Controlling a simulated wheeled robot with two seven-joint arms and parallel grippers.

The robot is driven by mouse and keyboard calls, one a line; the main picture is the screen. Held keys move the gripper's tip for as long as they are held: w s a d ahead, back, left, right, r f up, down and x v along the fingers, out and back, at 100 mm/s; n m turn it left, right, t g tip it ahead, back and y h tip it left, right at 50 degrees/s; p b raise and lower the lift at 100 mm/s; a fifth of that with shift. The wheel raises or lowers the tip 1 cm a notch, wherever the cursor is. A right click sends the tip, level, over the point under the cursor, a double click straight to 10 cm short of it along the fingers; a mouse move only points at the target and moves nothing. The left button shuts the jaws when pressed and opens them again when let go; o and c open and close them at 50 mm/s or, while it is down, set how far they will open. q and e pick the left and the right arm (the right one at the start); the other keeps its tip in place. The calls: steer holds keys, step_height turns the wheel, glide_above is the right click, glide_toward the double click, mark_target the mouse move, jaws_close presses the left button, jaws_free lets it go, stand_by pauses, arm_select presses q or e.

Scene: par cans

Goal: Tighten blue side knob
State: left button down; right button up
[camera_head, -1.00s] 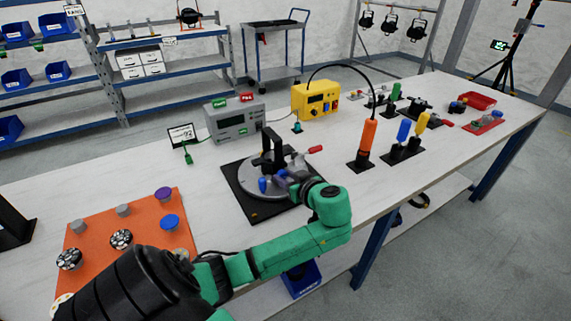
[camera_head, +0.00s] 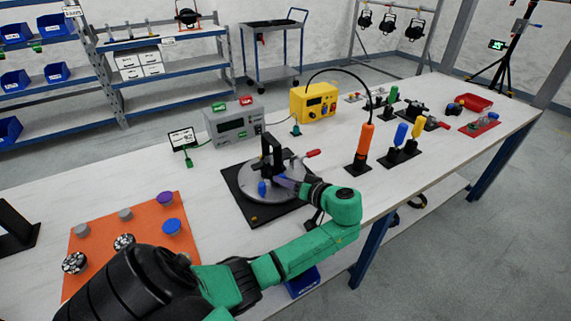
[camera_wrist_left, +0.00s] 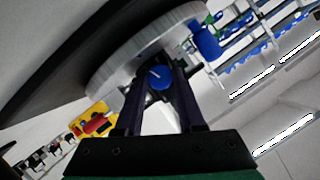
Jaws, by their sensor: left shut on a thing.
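The round grey fixture (camera_head: 258,197) sits on a black base plate (camera_head: 240,200) on the bench, with a black upright bracket (camera_head: 271,150) on it. My left gripper (camera_head: 284,182) reaches the fixture's right side. In the left wrist view, a blue side knob with a pale line on its face (camera_wrist_left: 160,77) lies between the fingertips, and the gripper is shut on it. A second blue knob (camera_head: 262,187) stands at the fixture's front; a blue knob also shows at the disc's rim in the wrist view (camera_wrist_left: 206,42). My right gripper is not in view.
A red-tipped handle (camera_head: 313,153) sticks out behind the fixture. A grey meter box (camera_head: 233,127) and a yellow box (camera_head: 314,101) stand behind. An orange mat with knobs (camera_head: 145,213) lies left.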

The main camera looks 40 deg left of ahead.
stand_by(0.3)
arm_select(q)
steer(key=c, duration=0.5)
jaws_free()
